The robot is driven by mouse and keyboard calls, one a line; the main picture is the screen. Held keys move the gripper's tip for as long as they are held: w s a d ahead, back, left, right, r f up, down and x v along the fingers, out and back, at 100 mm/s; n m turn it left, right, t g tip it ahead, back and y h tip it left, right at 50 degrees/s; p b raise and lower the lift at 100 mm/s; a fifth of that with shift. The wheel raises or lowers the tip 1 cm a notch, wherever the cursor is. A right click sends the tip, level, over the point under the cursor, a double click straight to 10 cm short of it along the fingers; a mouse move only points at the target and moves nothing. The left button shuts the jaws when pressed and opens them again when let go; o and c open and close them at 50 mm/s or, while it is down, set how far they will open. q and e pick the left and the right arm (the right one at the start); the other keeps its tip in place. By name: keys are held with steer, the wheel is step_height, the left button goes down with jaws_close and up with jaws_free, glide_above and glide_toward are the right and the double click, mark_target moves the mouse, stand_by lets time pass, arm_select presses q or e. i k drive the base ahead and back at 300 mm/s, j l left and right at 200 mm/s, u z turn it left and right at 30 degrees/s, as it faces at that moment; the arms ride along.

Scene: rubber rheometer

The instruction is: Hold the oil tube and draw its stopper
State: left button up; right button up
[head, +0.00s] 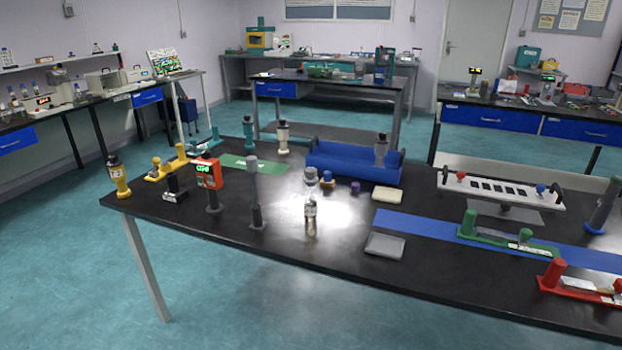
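Neither of my grippers is in view. I cannot tell for sure which item is the oil tube. Several upright tube-like items stand on the black table: a yellow one with a dark top (118,177) at the left end, a teal one (248,133) and a cream one with a dark top (283,137) at the back, and a grey one (381,150) at the blue tray. A slim grey tube-like item (253,183) stands upright nearer the front. A small clear vessel (311,198) stands in the middle. Stoppers are too small to make out.
The black table (335,268) has a clear front strip. On it are a blue tray (335,165), a red device with a green display (208,173), a grey flat tray (385,246), a white slotted rack (500,190), a green fixture (505,238) and a red fixture (560,277).

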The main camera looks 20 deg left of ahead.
mark_target(310, 177)
steer(key=i+j+z, duration=0.2)
steer(key=j, duration=0.75)
steer(key=j+z, duration=0.2)
steer(key=j, duration=0.7)
steer(key=k, duration=0.05)
